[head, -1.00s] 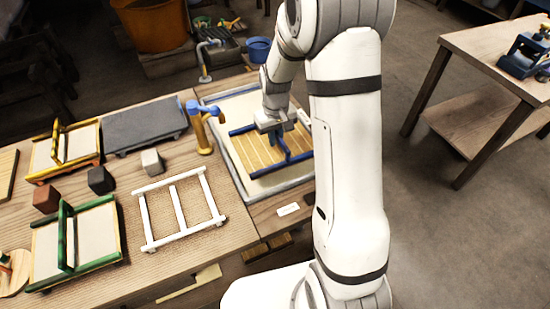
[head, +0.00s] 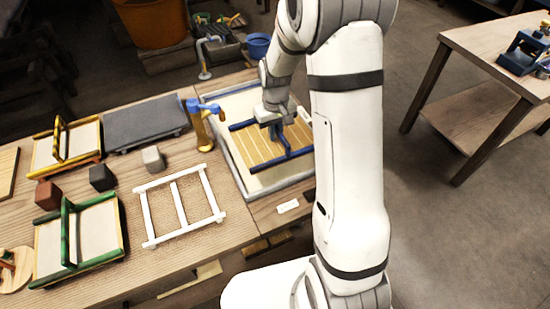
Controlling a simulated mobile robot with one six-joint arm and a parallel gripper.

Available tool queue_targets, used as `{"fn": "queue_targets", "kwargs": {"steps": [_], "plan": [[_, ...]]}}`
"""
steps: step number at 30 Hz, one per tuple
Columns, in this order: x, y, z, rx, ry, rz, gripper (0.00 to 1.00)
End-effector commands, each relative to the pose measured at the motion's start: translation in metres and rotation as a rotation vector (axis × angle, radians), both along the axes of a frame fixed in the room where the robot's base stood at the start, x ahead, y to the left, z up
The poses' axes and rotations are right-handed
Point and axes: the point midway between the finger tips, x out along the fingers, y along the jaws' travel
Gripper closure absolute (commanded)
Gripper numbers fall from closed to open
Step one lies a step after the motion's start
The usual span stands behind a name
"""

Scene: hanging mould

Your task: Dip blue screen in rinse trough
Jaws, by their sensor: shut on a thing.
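The blue screen (head: 256,147) has blue edge bars, a blue crossbar handle and a yellowish slatted face. My gripper (head: 277,122) is shut on its handle from above. The screen lies within the outline of the pale rinse trough (head: 281,187), roughly level. I cannot tell whether it is in the liquid or just above it. My arm covers the right side of the trough and part of the screen.
A brass tap with a blue handle (head: 204,124) stands at the trough's left edge. A white frame (head: 180,205), a green-handled mould (head: 95,235), a yellow-handled mould (head: 82,146), a dark slab (head: 145,122) and small blocks lie left. A blue bucket (head: 258,45) is behind.

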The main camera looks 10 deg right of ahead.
Motion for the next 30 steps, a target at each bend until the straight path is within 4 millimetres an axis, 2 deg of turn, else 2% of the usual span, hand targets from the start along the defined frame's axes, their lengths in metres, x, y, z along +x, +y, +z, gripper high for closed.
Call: {"fn": "queue_targets", "kwargs": {"steps": [5,15,30], "plan": [[0.0,0.0,0.008,0.0,-0.001,0.0,1.0],[0.0,0.0,0.04,0.0,0.0,0.0,1.0],[0.0,0.0,0.04,0.0,0.0,0.0,1.0]]}}
